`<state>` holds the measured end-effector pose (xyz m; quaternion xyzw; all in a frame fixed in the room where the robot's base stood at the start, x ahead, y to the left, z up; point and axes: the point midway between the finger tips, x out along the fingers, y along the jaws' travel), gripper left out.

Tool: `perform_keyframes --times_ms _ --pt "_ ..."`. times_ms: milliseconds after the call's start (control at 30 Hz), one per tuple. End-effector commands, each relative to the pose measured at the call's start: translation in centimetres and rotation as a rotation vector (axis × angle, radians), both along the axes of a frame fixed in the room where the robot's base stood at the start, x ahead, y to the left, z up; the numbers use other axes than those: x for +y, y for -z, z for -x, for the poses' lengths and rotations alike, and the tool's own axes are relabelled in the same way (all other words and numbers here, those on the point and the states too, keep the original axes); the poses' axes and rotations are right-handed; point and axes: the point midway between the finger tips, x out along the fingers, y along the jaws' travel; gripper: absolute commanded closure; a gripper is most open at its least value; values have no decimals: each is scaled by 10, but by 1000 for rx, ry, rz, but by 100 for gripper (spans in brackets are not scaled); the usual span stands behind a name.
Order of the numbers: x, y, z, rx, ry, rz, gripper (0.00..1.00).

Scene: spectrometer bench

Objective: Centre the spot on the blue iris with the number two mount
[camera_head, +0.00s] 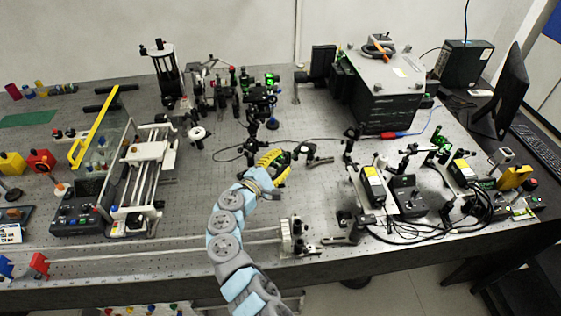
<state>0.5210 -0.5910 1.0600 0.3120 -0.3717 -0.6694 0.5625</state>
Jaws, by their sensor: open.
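My gripper (284,162), yellow and black, is at the end of my blue-grey arm, over the middle of the perforated bench (225,232). It is open, and no object shows between its jaws. A group of dark optical mounts (259,104) stands just beyond it, apart from it as far as I can see. A small blue part (272,124) shows low in that group; I cannot tell whether it is the blue iris. No number is readable on any mount, so I cannot pick out number two. I cannot make out a spot on an iris.
A large dark box with a grey lid (386,68) stands at the back right. Controllers and cables (404,195) crowd the right. A railed stage (150,160) and a yellow-framed panel (95,125) stand left. A white-faced mount (293,237) is near the front edge.

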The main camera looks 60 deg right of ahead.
Motion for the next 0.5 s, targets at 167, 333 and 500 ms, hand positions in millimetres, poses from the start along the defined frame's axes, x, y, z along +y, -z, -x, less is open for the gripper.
perform_keyframes --times_ms 167,333,500 --pt "0 0 0 0 0 0 72" --pt "0 0 0 0 -1 -1 100" --pt "0 1 0 0 -1 -1 100"
